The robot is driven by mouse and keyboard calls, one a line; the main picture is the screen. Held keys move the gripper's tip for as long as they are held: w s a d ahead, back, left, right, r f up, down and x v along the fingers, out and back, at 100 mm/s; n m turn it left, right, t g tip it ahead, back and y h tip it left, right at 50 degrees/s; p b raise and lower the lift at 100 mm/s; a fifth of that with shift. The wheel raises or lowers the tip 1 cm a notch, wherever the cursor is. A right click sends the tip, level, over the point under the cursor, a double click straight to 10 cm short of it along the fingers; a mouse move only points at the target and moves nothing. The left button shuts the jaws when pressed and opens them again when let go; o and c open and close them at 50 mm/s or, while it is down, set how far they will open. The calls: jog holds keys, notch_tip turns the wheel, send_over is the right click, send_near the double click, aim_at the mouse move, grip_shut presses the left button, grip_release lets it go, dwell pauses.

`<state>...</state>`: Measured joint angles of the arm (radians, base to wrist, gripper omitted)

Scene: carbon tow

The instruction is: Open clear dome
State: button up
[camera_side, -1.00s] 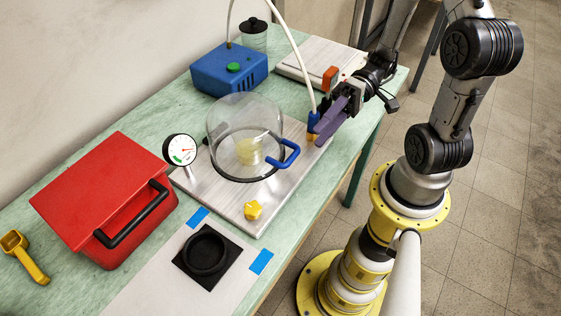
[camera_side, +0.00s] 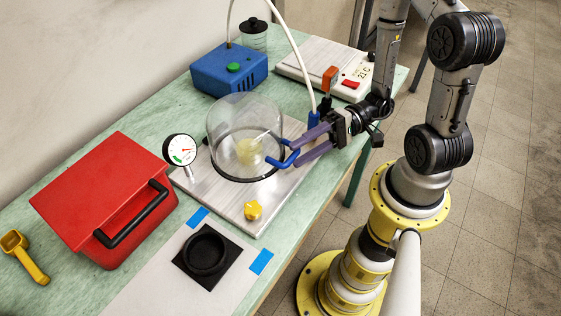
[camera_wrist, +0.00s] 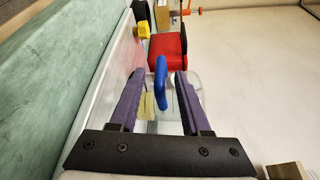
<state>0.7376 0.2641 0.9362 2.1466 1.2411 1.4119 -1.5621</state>
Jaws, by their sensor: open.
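The clear dome (camera_side: 232,118) stands on a metal plate with a dark ring around its base. A cup with yellowish contents (camera_side: 249,151) shows inside it. The dome's blue handle (camera_side: 284,156) sticks out on the side facing my arm. My gripper (camera_side: 294,154) is open, its two purple fingers reaching toward the handle from the right. In the wrist view the blue handle (camera_wrist: 160,82) stands between the two open fingertips (camera_wrist: 158,80), with gaps showing on both sides.
A dial gauge (camera_side: 180,150) and a yellow knob (camera_side: 253,210) sit on the metal plate (camera_side: 224,196). A white hose (camera_side: 297,50) arches from the blue box (camera_side: 228,70) to a blue fitting right beside my gripper. A red case (camera_side: 105,195) stands left.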

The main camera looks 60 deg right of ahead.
aim_at(286, 161)
jog(key=shift+x, duration=2.95)
jog(key=c, duration=0.6)
jog(key=shift+f, duration=0.1)
grip_shut()
